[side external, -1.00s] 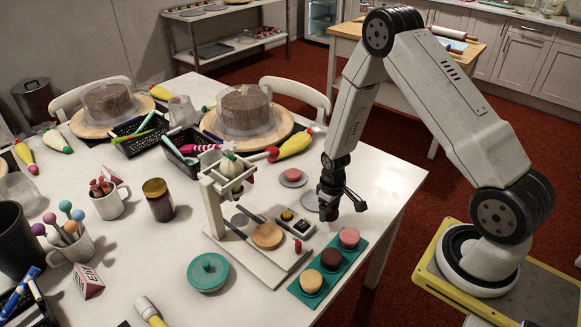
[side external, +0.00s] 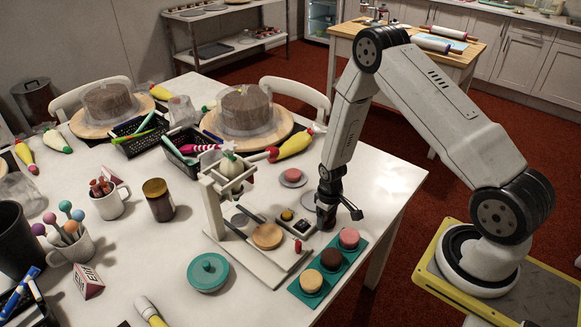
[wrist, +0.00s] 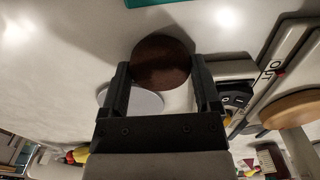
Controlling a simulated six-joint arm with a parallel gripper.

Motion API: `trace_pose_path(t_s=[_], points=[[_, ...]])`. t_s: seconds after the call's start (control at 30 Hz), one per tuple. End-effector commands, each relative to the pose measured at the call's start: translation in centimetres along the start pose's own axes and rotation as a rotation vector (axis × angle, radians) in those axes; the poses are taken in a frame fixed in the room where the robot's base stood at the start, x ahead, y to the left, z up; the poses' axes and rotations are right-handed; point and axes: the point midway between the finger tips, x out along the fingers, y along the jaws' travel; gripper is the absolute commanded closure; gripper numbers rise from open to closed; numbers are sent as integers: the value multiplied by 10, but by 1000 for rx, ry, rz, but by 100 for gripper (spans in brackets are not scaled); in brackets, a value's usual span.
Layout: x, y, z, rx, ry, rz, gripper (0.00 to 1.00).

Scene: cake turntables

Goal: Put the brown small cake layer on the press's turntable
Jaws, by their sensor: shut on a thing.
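My gripper (wrist: 162,88) is shut on a dark brown round cake layer (wrist: 162,60); the wrist view shows a finger on each side of it. In the side view my gripper (side external: 326,218) is low over the white table, right of the press (side external: 216,210), and mostly hides the held layer. I cannot tell whether that layer touches the table. The press's turntable, a light wooden disc (side external: 267,235), is bare, left of my gripper; it also shows at the right in the wrist view (wrist: 292,108).
A teal tray (side external: 309,295) in front holds yellow, dark brown and pink layers. A grey disc (side external: 308,198) lies just behind my gripper, and a pink layer (side external: 292,174) sits on another disc. A small control box (side external: 290,219) stands between my gripper and the turntable.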

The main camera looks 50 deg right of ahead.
Motion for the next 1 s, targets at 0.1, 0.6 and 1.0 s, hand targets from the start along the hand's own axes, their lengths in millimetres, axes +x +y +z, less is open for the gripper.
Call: trace_pose_path(t_s=[0.1, 0.6, 1.0], points=[[1, 0, 0, 0, 0, 0, 48], [1, 0, 0, 0, 0, 0, 0], [-24, 0, 0, 0, 2, 1, 0]])
